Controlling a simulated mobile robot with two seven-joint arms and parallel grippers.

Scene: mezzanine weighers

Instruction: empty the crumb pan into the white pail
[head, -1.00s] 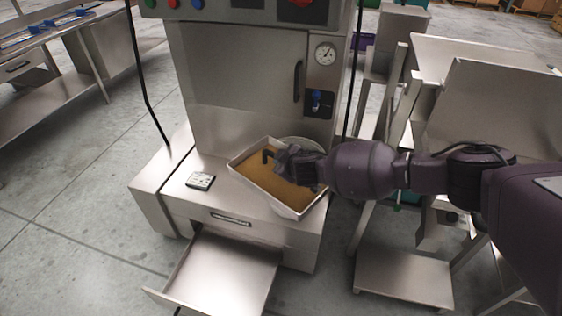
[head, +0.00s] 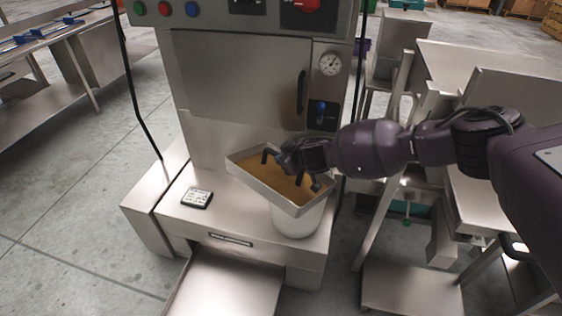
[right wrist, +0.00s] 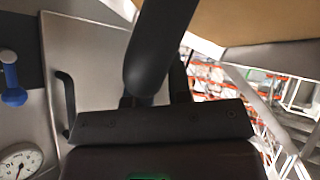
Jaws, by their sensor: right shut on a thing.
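The crumb pan (head: 262,191) is a shallow metal tray with a brown layer of crumbs spread across its floor. It hangs tilted, its near right end lower, over the white pail (head: 298,222). The pail stands on the metal ledge, and the pan hides its mouth. My right gripper (head: 285,160) reaches in from the right and is shut on the pan's dark handle, which shows as a thick black bar (right wrist: 160,45) in the right wrist view. The pan's tan area (right wrist: 265,20) fills that view's top right. My left gripper is not in view.
A metal machine with a gauge (head: 330,64) and door handle (head: 301,92) rises behind the pan. A small display device (head: 196,198) lies on the ledge at left. An open drawer (head: 225,285) juts out below. Metal stands (head: 412,290) are at right.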

